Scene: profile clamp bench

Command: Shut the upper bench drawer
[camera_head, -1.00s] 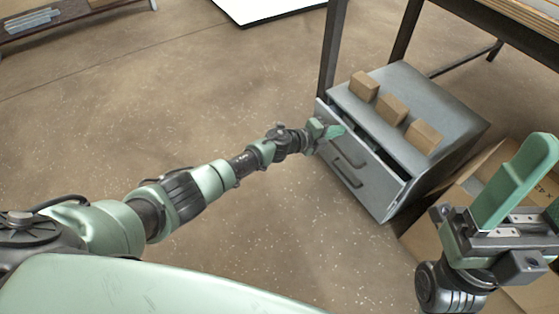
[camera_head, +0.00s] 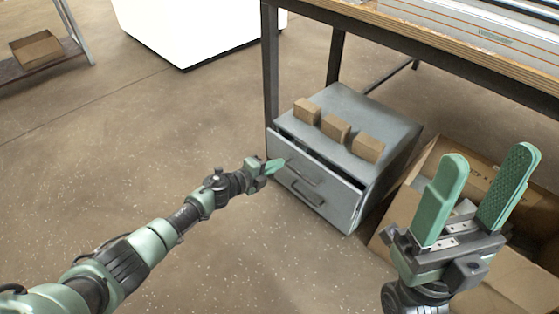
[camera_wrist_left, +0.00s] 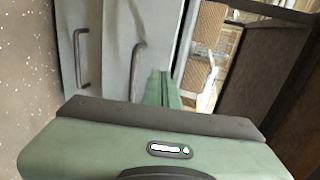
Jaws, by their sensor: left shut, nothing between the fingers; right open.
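The grey drawer cabinet (camera_head: 395,125) stands on the floor under the bench. Its upper drawer (camera_head: 332,180) is slightly open; a dark gap shows behind the top edge of its front. A bar handle is on the front, and the lower drawer's handle is below it. My left gripper (camera_head: 276,165) is shut and empty, with its fingertips at the left part of the upper drawer front. The left wrist view shows the green fingers (camera_wrist_left: 162,90) close beside the upper handle (camera_wrist_left: 137,68); whether they touch the front I cannot tell. My right gripper (camera_head: 478,195) is open and empty.
Several small cardboard boxes, one being this box (camera_head: 336,128), stand on the cabinet top. An open carton (camera_head: 400,200) is to its right, behind my right gripper. The floor in front is clear.

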